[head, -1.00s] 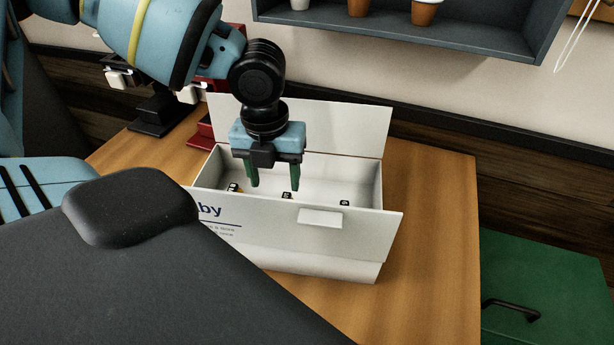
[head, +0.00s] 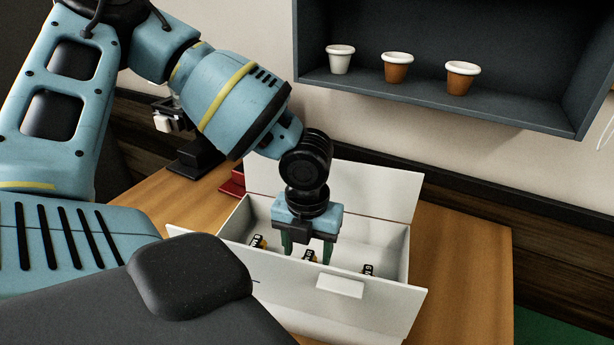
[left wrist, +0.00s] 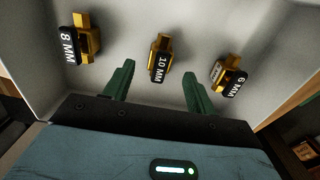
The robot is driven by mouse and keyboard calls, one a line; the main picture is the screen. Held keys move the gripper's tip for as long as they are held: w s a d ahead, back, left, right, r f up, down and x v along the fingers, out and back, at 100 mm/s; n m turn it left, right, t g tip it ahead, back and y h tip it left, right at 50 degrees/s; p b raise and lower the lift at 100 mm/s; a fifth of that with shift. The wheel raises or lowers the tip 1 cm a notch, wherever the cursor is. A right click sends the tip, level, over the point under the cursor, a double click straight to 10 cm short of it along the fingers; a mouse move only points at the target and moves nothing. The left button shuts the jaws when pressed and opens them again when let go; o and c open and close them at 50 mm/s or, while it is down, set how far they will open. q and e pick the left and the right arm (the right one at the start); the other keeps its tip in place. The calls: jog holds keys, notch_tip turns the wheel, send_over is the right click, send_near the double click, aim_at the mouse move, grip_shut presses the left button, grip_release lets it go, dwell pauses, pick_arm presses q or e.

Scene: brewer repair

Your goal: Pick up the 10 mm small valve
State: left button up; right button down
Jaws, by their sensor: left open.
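The 10 mm small valve (left wrist: 159,57) is brass with a black label reading "10 MM". It lies in the open white box (head: 385,318), in the middle of a row of three valves. In the head view the valve (head: 309,256) shows between the fingers. My left gripper (head: 306,256) points down into the box, open and empty. In the left wrist view its green fingers (left wrist: 152,88) stand apart on either side of the valve's line, and the valve lies a little beyond the tips. The 8 mm valve (left wrist: 82,40) is to the left and the 6 mm valve (left wrist: 228,75) to the right.
The box stands on a wooden table (head: 465,265) with its lid (head: 340,185) raised behind. A dark shelf with a white cup (head: 340,60) and two brown cups (head: 397,68) hangs above. A red object (head: 233,183) and a black stand (head: 198,160) are behind left.

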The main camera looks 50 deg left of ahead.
aim_at(307, 258)
pick_arm(q)
jog(key=shift+f, duration=1.85)
jog(key=c, duration=1.2)
jog(key=shift+o, duration=0.2)
notch_tip(307, 258, up, 10)
jog(key=shift+r+p, duration=0.1)
jog(key=shift+p, duration=0.2)
